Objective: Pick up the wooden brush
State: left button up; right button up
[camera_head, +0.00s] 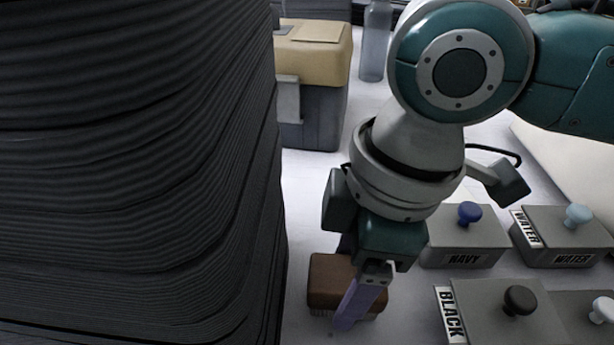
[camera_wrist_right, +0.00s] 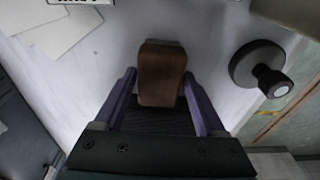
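The wooden brush (camera_head: 330,280) is a brown block with dark bristles on its lower side. It rests on the white table, low in the middle of the head view. It also shows in the right wrist view (camera_wrist_right: 161,72), between the two purple fingers. My right gripper (camera_head: 350,306) points down at the brush, with one finger in front of it hiding part of the block. In the wrist view the fingers stand apart, one on each side and very close to the brush; contact is not clear. My left gripper is not in view.
Grey trays with knobs and labels stand at right: NAVY (camera_head: 462,250), BLACK (camera_head: 500,315) and WATER (camera_head: 565,243). A tan-topped grey box (camera_head: 312,90) and a clear bottle (camera_head: 375,45) stand behind. My black ribbed column fills the left.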

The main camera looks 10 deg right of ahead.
aim_at(348, 275)
jog(key=c, duration=1)
jog(key=shift+c, duration=0.2)
pick_arm(q)
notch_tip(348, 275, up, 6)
jog(key=p, duration=0.5)
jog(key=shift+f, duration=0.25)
pick_arm(e)
notch_tip(348, 275, up, 20)
